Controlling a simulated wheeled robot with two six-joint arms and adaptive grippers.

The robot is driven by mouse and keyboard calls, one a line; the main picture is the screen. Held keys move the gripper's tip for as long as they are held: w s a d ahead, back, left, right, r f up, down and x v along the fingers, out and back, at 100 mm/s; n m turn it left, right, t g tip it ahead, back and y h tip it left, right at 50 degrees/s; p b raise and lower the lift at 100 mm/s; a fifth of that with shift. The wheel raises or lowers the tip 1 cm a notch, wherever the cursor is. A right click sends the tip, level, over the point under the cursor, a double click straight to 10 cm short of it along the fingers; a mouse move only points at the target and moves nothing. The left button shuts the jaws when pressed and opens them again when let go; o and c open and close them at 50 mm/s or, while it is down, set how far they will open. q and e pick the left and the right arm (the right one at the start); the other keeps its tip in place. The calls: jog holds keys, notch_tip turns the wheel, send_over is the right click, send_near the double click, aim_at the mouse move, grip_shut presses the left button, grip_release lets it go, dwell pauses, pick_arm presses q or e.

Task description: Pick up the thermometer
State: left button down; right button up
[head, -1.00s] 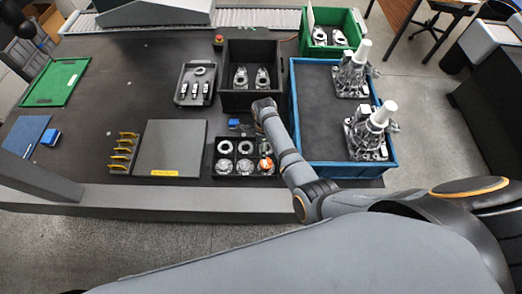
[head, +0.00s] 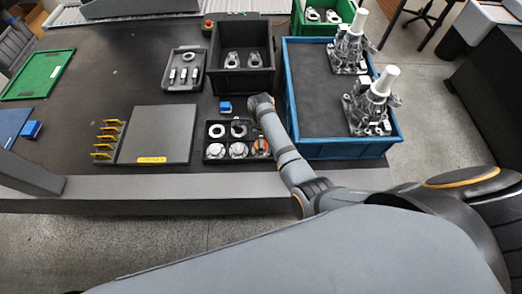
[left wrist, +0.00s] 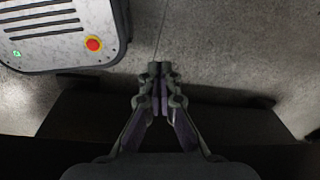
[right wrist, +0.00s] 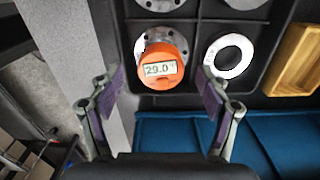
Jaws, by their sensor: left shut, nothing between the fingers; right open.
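The thermometer is orange with a small screen reading about 29.0, and in the right wrist view it (right wrist: 162,68) stands on a round metal part in a black tray (right wrist: 202,20). In the head view the thermometer (head: 260,146) shows as an orange spot in the tray's front right compartment. My right gripper (right wrist: 161,84) is open, with its fingers on either side of the thermometer in the picture and no visible contact. In the head view its fingers are hidden by my arm. My left gripper (left wrist: 160,82) is shut and empty over the floor, outside the head view.
A blue crate (head: 390,150) with two metal assemblies stands right of the tray. A black bin (head: 242,84) is behind it. A grey plate (head: 160,134) and yellow-edged holders (head: 107,138) lie to the left. A small blue block (head: 225,106) sits behind the tray.

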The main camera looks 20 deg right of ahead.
jog(key=shift+f+b, duration=0.3)
jog(key=shift+f, duration=0.6)
jog(key=shift+r, duration=0.25)
jog(key=shift+c, duration=2.8)
jog(key=c, duration=0.8)
pick_arm(q)
jog(key=shift+w+f, duration=0.55)
jog(key=shift+f, duration=0.15)
pick_arm(e)
jog(key=shift+c, duration=0.2)
